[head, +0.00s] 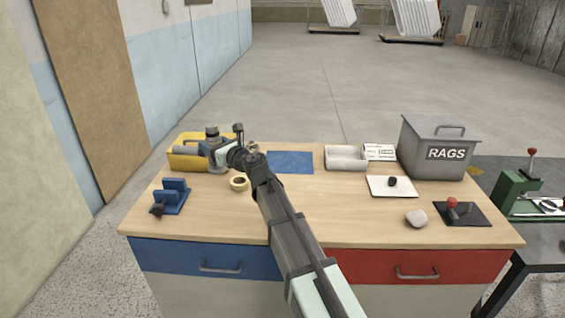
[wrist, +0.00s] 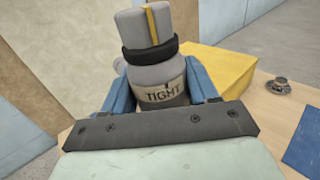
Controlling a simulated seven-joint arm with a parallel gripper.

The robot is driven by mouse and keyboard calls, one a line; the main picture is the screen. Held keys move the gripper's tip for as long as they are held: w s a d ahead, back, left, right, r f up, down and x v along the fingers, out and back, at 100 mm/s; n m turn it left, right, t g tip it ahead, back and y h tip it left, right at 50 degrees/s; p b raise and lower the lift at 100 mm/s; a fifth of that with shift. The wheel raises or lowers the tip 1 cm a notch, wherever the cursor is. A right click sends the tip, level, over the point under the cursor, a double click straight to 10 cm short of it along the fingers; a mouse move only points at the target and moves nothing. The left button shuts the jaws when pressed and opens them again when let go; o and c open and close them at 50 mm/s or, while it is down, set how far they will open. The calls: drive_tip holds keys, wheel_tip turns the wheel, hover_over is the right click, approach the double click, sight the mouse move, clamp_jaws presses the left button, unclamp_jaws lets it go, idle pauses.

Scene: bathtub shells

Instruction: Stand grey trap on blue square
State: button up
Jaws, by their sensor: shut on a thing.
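The grey trap (wrist: 165,75) is a grey bottle-like body with a black collar, a yellow stripe on top and a label reading TIGHT. In the head view the trap (head: 212,132) is upright at the back left, in front of the yellow box. My gripper (wrist: 165,92) is shut on its body, with a blue finger on each side; it also shows in the head view (head: 216,150). My wrist hides part of the trap there, and I cannot tell whether its base touches the bench. The blue square (head: 290,162) lies flat and bare to the right; its edge shows in the wrist view (wrist: 304,146).
The yellow box (head: 183,160) stands close behind the trap. A small grey round part (wrist: 282,86) lies between box and square. A yellow tape ring (head: 239,184) and blue clamp (head: 170,196) are nearer.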

drive_tip(key=w+d+m+t+h, duration=0.2)
drive_tip(key=w+d, duration=0.9)
drive_tip(key=d, duration=0.3)
drive_tip(key=w+d+m+t+h, duration=0.2)
drive_tip(key=w+d, duration=0.9)
drive_tip(key=d, duration=0.3)
drive_tip(key=shift+a+f, duration=0.15)
drive_tip(key=shift+f, duration=4.65)
drive_tip(key=shift+f, duration=0.15)
drive_tip(key=o, duration=1.1)
drive_tip(key=shift+o, duration=0.2)
